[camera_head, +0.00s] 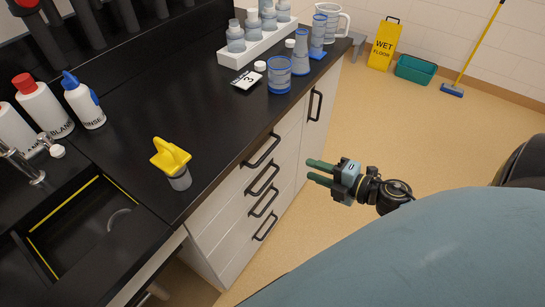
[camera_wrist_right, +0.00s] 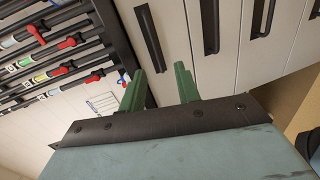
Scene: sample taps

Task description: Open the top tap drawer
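The top drawer (camera_head: 244,164) is the uppermost white front in a stack under the black counter. It looks closed, flush with the fronts below. Its black bar handle (camera_head: 262,150) shows clear of my gripper; in the right wrist view the handle nearest the counter edge (camera_wrist_right: 150,38) lies beyond the fingertips. My right gripper (camera_head: 311,170) has two green fingers, apart and empty. It is in the air to the right of the drawer fronts, not touching the handle. The fingers also show in the right wrist view (camera_wrist_right: 160,82). My left gripper is not in view.
More drawer handles (camera_head: 262,178) sit below, and a separate handle (camera_head: 315,104) is farther back. The counter holds a yellow-topped container (camera_head: 173,160), bottles (camera_head: 84,100) and glassware (camera_head: 279,74). Taps with red levers (camera_wrist_right: 67,43) show in the wrist view.

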